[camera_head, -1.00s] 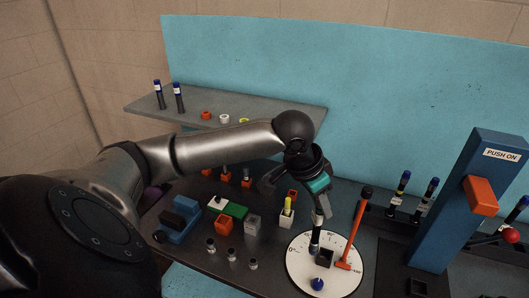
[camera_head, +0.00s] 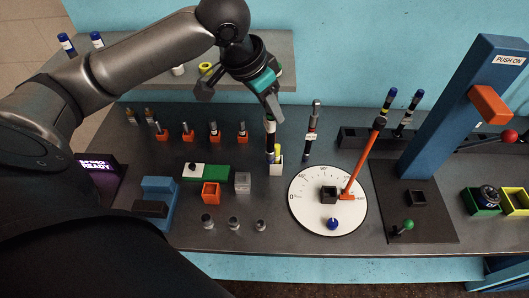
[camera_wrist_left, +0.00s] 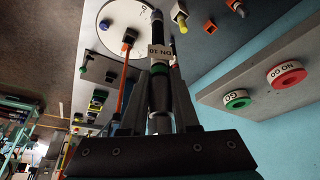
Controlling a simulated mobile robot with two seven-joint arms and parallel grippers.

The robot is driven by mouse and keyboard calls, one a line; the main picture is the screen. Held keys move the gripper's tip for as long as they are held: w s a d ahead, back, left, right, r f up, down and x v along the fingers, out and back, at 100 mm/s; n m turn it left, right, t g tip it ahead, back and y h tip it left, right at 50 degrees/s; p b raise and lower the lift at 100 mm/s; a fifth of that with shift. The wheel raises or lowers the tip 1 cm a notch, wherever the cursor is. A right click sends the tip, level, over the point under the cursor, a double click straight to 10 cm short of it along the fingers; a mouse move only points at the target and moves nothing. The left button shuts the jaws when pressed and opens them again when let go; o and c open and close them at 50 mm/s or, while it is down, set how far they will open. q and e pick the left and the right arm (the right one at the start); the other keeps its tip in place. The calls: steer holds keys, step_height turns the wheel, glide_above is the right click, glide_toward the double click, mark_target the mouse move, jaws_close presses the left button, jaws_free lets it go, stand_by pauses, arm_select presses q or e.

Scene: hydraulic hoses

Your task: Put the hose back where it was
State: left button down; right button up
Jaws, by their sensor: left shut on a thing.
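My left gripper (camera_head: 272,102) is shut on a dark hose (camera_head: 270,132) and holds it roughly upright, its lower end pointing down. The left wrist view shows the held hose (camera_wrist_left: 159,82) between the fingers, with a white "DN 10" label. In the head view its lower end overlaps the white block (camera_head: 277,168) with a yellow piece; I cannot tell whether they touch. Another dark hose (camera_head: 312,125) with a silver top and white label stands behind the dial (camera_head: 310,215). My right gripper is not in view.
An orange lever (camera_head: 362,160) rises beside the dial. A blue post (camera_head: 455,115) marked "PUSH ON" stands at right. Several orange holders with fittings (camera_head: 188,134) line the bench at left. A grey shelf (camera_head: 270,72) is behind the arm.

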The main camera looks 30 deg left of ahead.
mark_target(270, 164)
arm_select(q)
step_height(270, 164, down, 13)
steer(key=shift+d+r+b, duration=0.1)
steer(key=shift+b, duration=0.35)
steer(key=shift+f, duration=2.8)
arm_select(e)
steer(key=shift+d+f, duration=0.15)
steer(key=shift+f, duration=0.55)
arm_select(q)
steer(key=c, duration=1.1)
jaws_free()
steer(key=shift+f, duration=0.15)
steer(key=o, duration=0.4)
steer(key=shift+o, duration=0.2)
steer(key=v, duration=1.2)
steer(key=shift+r+p, duration=0.2)
steer(key=shift+p, duration=0.2)
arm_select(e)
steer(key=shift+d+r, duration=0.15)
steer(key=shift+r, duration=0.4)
